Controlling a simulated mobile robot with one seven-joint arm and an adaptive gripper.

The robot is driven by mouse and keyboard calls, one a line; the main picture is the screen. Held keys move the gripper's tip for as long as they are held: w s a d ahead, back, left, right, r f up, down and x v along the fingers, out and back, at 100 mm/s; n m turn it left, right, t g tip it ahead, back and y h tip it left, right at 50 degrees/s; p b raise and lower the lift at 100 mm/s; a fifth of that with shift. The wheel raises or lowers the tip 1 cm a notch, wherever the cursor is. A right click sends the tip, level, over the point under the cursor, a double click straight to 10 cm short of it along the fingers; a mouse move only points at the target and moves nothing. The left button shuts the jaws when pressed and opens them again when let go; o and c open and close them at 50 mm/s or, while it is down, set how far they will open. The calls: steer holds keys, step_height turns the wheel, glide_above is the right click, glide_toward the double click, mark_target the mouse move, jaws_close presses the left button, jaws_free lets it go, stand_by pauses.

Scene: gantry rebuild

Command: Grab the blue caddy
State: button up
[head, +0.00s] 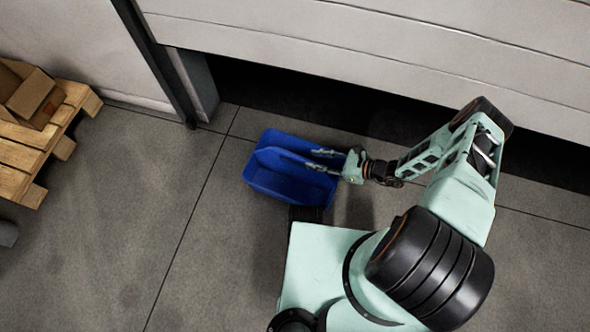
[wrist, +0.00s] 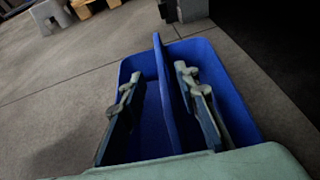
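The blue caddy (head: 285,188) sits on the grey floor in the middle of the head view, an open box with an upright central handle panel. It fills the middle of the wrist view (wrist: 232,98). My gripper (head: 318,160) reaches in over the caddy from the right. In the wrist view my gripper (wrist: 158,76) is open, with one finger on each side of the handle panel (wrist: 163,88). The left finger stands clearly apart from the panel. The right finger is close to it; I cannot tell if they touch. My gripper's body hides the caddy's near end in the wrist view.
A wooden pallet (head: 18,150) with a cardboard box (head: 30,94) stands at the far left. A partly raised shutter door (head: 380,45) is behind the caddy, with a dark post (head: 188,85) at its left. The floor left of the caddy is clear.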

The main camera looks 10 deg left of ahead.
mark_target(297, 157)
steer(key=b+x, duration=0.1)
steer(key=x, duration=0.2)
steer(key=b+x, duration=0.1)
steer(key=x, duration=0.2)
steer(key=b+x, duration=0.1)
steer(key=x, duration=0.2)
steer(key=shift+f, duration=0.4)
steer(key=shift+r, duration=0.1)
jaws_close()
steer(key=shift+w, duration=0.1)
